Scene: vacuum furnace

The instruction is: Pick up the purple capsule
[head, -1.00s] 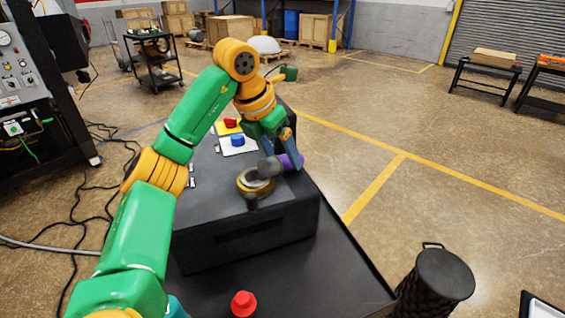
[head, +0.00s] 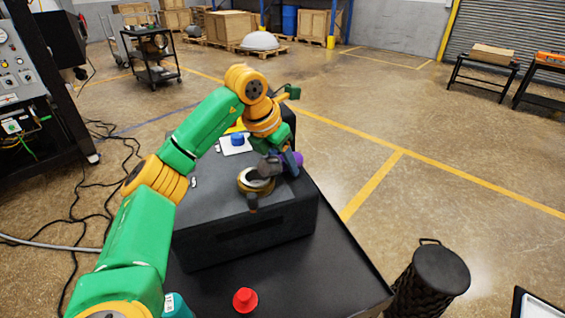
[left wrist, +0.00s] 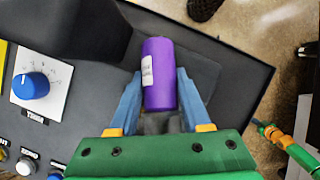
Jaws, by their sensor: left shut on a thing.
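The purple capsule (left wrist: 159,75) is a cylinder with a white label, between the two blue fingers of my left gripper (left wrist: 158,100) in the left wrist view. The fingers are shut on its sides. In the head view the capsule (head: 297,158) shows only in part behind my left gripper (head: 284,160), low over the right side of the black furnace box (head: 225,225). I cannot tell whether the capsule touches the surface below. My right gripper does not show in the head view.
A brass ring fitting with a dark handle (head: 255,182) sits on the box just left of the gripper. A blue knob (head: 237,139) is behind it. A red button (head: 245,300) is on the dark table at the front. A black ribbed bin (head: 436,283) stands on the floor at right.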

